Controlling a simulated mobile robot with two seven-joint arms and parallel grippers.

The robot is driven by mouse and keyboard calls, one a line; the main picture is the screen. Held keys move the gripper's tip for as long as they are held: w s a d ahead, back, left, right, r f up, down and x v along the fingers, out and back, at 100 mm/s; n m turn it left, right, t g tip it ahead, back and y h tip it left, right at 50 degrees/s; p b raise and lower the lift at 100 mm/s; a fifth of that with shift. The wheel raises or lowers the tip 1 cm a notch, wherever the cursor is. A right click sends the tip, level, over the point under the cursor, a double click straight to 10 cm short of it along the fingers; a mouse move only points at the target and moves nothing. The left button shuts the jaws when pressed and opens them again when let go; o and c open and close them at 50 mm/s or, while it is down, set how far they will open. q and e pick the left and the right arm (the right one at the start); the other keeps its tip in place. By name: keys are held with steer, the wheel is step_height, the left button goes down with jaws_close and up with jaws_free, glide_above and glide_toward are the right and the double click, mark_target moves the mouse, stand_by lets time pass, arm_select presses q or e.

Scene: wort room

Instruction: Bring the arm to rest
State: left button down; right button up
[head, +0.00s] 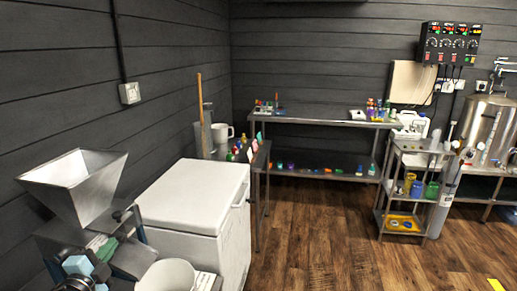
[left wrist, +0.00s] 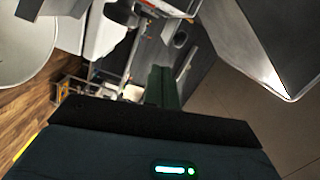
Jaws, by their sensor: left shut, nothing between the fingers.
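My left gripper (head: 106,246) is at the lower left of the head view, just below the metal hopper. Its dark green fingers are closed together with nothing between them. In the left wrist view the shut fingers (left wrist: 163,84) point away from the camera, past the dark gripper body. My right gripper is in neither view.
The metal hopper (head: 75,182) stands close to my left gripper; its wall (left wrist: 262,40) fills the right of the wrist view. A white bucket (head: 168,277) and white chest freezer (head: 190,195) are to the right. The wooden floor (head: 330,250) is open at centre.

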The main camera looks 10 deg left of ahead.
arm_select(q)
steer(key=s+d+f+n+g+h+p, duration=0.1)
steer(key=s+d+f+n+g, duration=0.2)
steer(key=s+d+f, duration=0.45)
steer(key=s+d+f+n+g+p, duration=0.1)
steer(key=s+d+f+n+g, duration=0.2)
steer(key=s+f, duration=0.65)
steer(key=s+d+f+n+g+h, duration=0.1)
steer(key=s+d+f+n, duration=0.2)
steer(key=s+d, duration=0.3)
steer(key=s+d+f+n+g+h+p, duration=0.1)
steer(key=s+d+f+n, duration=0.3)
steer(key=s, duration=1)
steer(key=d+f+g, duration=0.1)
steer(key=d, duration=0.1)
steer(key=shift+s+d+f, duration=0.3)
steer(key=shift+s+d, duration=0.1)
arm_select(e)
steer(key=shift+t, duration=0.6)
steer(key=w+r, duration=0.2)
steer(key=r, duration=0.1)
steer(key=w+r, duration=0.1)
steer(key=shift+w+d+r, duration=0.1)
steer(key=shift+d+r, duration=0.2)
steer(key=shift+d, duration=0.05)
